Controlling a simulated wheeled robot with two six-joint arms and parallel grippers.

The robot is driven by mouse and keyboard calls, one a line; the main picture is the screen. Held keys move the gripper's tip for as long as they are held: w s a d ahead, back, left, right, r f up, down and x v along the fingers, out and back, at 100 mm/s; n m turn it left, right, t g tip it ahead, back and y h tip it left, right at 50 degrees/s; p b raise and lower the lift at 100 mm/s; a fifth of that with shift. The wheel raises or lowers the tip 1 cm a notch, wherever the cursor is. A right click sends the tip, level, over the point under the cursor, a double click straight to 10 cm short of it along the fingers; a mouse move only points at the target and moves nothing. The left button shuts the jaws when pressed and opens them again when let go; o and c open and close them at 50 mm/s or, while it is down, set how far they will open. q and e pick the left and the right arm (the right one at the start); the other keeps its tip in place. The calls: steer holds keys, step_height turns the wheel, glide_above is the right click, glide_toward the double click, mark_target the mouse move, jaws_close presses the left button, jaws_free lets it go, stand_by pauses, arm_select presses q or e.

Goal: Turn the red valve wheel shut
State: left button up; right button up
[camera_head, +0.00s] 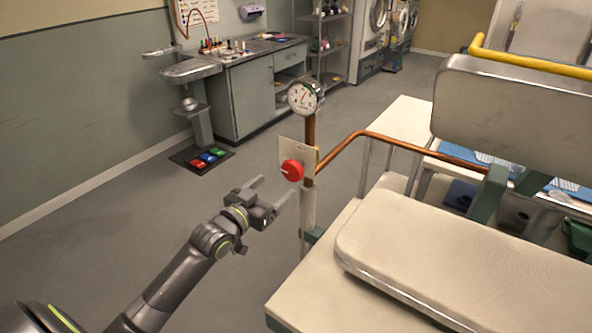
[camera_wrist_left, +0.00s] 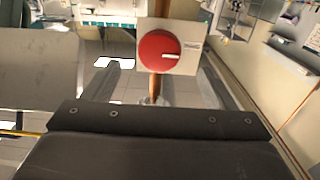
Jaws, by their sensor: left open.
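The red valve wheel (camera_head: 292,170) is a round red knob with a pale mark. It sits on a pale plate (camera_head: 297,152) on an upright copper pipe (camera_head: 309,137). In the left wrist view the red wheel (camera_wrist_left: 158,52) is straight ahead, its white mark pointing right. My left gripper (camera_head: 272,188) is open and empty, just short of the wheel, to its left and lower in the head view. Its two fingers (camera_wrist_left: 155,82) show apart below the wheel in the wrist view, not touching it. My right gripper is not in view.
A round gauge (camera_head: 303,97) tops the pipe. A copper branch pipe (camera_head: 400,143) runs right over a padded press table (camera_head: 450,250). A grey workbench (camera_head: 250,85) stands at the back left.

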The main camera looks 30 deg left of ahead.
mark_target(290, 175)
arm_select(q)
steer(key=w, duration=0.3)
steer(key=w+d, duration=0.1)
steer(key=w, duration=0.6)
steer(key=shift+w+d, duration=0.25)
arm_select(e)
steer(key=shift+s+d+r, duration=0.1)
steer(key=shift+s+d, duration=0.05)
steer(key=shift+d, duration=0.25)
arm_select(q)
steer(key=c, duration=1)
